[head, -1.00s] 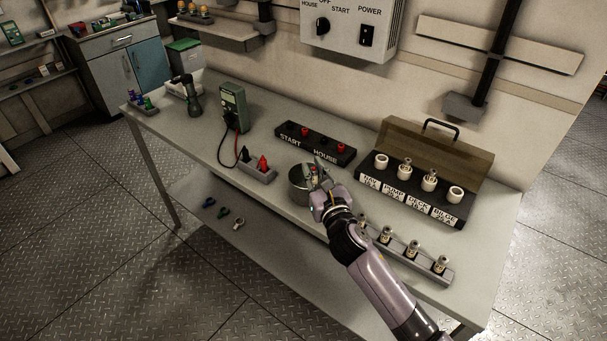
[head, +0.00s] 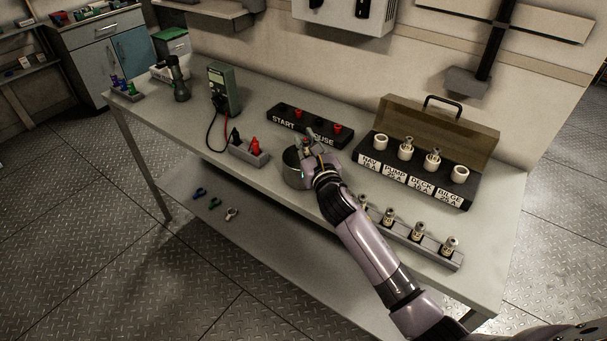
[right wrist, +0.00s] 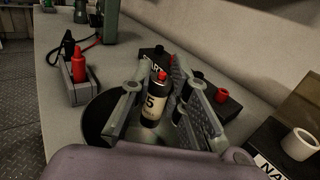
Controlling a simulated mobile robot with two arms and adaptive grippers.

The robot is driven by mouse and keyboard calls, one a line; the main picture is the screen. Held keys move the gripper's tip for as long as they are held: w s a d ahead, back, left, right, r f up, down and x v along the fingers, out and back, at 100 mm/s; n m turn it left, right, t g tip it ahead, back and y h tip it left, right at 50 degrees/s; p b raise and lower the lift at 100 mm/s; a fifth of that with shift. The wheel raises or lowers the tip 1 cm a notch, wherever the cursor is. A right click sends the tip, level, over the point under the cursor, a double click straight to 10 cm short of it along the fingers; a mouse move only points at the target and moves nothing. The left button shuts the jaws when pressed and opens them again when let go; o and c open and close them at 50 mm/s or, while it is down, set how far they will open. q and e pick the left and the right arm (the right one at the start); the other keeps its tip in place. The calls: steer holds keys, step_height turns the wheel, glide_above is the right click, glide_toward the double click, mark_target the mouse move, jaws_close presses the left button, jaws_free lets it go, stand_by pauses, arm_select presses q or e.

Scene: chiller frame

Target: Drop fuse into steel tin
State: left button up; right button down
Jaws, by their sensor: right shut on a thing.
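The steel tin (head: 291,174) is a round grey can standing on the workbench. My right gripper (head: 309,146) is over the tin's far right side, and its wrist hides part of the tin. In the right wrist view the right gripper (right wrist: 152,88) is shut on a fuse (right wrist: 153,103), a dark cylinder with a pale label showing a 5. The fuse is roughly upright, with the tin's dark round opening (right wrist: 93,117) below and around it. I cannot tell how far the fuse's lower end reaches into the tin. My left gripper is not in view.
A START/HOUSE fuse block (head: 284,118) lies just behind the tin. A labelled fuse box (head: 440,190) with an open lid stands to the right. A rack of fuses (head: 413,236) lies at the front edge. A meter (head: 226,90) and red plug holder (head: 250,152) stand left.

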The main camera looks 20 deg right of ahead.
steer(key=c, duration=1.4)
jaws_free()
steer(key=shift+c, duration=0.2)
steer(key=s, duration=1.2)
steer(key=shift+d, duration=0.15)
